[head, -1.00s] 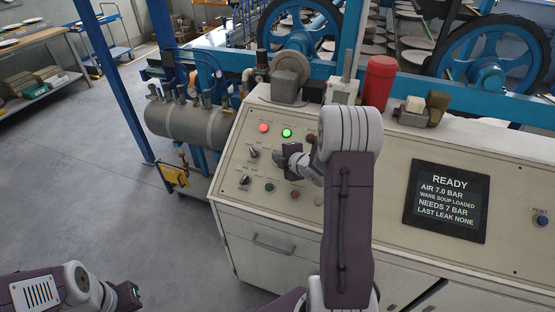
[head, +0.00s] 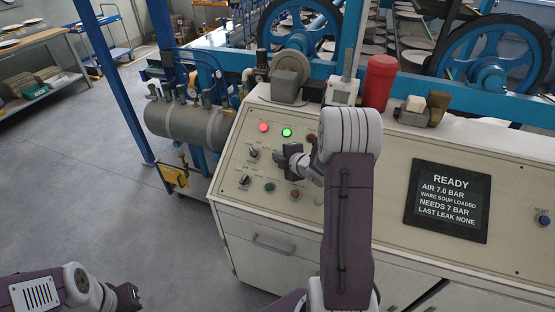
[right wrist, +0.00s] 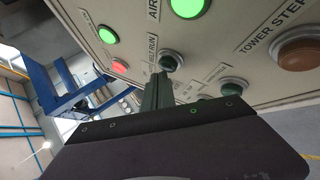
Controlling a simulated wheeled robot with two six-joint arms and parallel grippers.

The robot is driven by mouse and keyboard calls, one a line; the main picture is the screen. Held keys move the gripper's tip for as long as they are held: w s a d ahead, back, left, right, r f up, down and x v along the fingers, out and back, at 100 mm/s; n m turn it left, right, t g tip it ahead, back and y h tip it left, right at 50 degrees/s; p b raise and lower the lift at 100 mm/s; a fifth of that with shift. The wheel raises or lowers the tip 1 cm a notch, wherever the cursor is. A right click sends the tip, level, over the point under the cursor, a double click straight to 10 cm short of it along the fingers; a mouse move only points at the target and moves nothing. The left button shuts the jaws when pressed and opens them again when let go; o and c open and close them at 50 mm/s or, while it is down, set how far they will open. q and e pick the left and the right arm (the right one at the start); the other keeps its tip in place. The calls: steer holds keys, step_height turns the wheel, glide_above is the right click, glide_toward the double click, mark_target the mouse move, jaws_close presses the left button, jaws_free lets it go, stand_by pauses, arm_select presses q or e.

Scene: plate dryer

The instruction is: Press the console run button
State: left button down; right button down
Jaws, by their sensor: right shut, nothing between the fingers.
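The sloped cream console panel (head: 232,165) bears lamps, knobs and buttons. My right gripper (head: 282,158) is shut and empty, over the panel's middle below the lit green lamp. In the right wrist view its closed fingers (right wrist: 158,88) point at a dark green button (right wrist: 172,60) in a metal ring. The label beside this button seems to end in RUN. The fingertips look very close to it; I cannot tell whether they touch. My arm hides part of the panel in the head view. My left gripper (head: 129,297) is low at the left, away from the console.
A red lamp (head: 263,127) and a green lamp (head: 286,132) glow. Another green button (right wrist: 233,86) and a brown TOWER STEP button (right wrist: 298,50) are nearby. A dark display (head: 446,201) reads READY. A red cylinder (head: 379,82) stands behind. The floor at left is clear.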

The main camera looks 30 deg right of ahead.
steer(key=shift+w+d+f+b, duration=0.15)
steer(key=shift+d+f+b, duration=0.05)
steer(key=shift+f+b, duration=0.2)
stand_by(0.4)
steer(key=shift+r, duration=0.1)
steer(key=shift+s+a+r+p, duration=0.3)
steer(key=shift+a+r+p, duration=0.1)
steer(key=shift+r, duration=0.25)
steer(key=r, duration=0.1)
steer(key=s+a+r+p, duration=0.1)
steer(key=r, duration=0.1)
steer(key=r+p, duration=0.1)
steer(key=shift+s+a+r, duration=0.2)
steer(key=shift+s+a, duration=0.1)
steer(key=shift+a, duration=0.1)
steer(key=shift+a, duration=0.1)
stand_by(0.8)
